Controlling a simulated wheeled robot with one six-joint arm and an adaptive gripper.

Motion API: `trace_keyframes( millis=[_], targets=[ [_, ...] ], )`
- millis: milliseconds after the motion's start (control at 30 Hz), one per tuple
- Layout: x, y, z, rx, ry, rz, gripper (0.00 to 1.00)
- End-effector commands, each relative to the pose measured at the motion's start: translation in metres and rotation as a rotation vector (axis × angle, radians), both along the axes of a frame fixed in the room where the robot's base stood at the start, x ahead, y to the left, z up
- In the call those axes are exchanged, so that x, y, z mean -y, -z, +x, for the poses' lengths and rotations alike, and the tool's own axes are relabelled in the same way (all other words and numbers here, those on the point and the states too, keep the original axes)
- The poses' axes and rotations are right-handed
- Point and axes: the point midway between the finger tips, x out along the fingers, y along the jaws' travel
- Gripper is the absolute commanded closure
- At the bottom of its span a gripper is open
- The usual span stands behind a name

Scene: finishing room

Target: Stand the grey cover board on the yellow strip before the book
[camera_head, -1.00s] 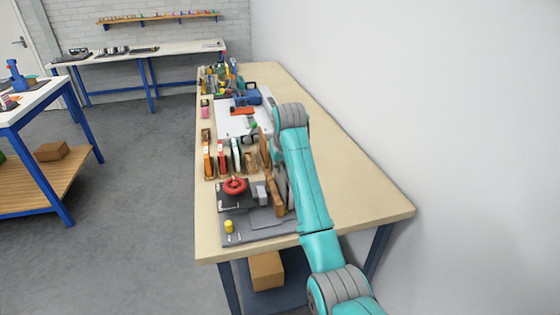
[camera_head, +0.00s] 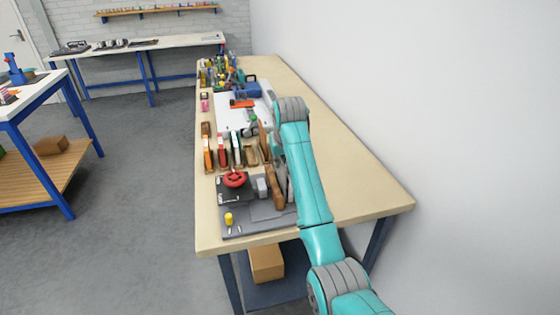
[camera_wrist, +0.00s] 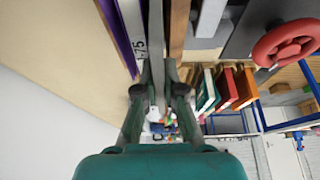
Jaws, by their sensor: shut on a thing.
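In the wrist view my gripper (camera_wrist: 158,95) is shut on a thin grey board (camera_wrist: 156,45), which shows edge-on between the two fingers and runs up out of the frame. I take it to be the grey cover board. In the head view my arm hides the fingers and most of what they hold. Several upright books with orange, red and green covers (camera_wrist: 227,88) stand right of my gripper in the wrist view. They show in the head view as a row (camera_head: 222,152) on the table. I cannot make out the yellow strip in either view.
A press with a red wheel (camera_head: 235,179) stands on a dark base near the table's front; a brown board (camera_head: 275,187) stands beside it. A pale strip marked "75" (camera_wrist: 133,25) and a purple one lie close left of my fingers. The tabletop along the wall (camera_head: 345,180) is clear.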

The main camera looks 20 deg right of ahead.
Motion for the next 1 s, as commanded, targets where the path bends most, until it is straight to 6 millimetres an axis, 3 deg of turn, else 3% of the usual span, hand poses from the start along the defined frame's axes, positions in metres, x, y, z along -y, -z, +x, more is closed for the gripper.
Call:
trace_keyframes(
  millis=[1000],
  targets=[
    [-0.0001,0.0087,0.0000,0.000,0.000,0.000,1.00]
  ],
)
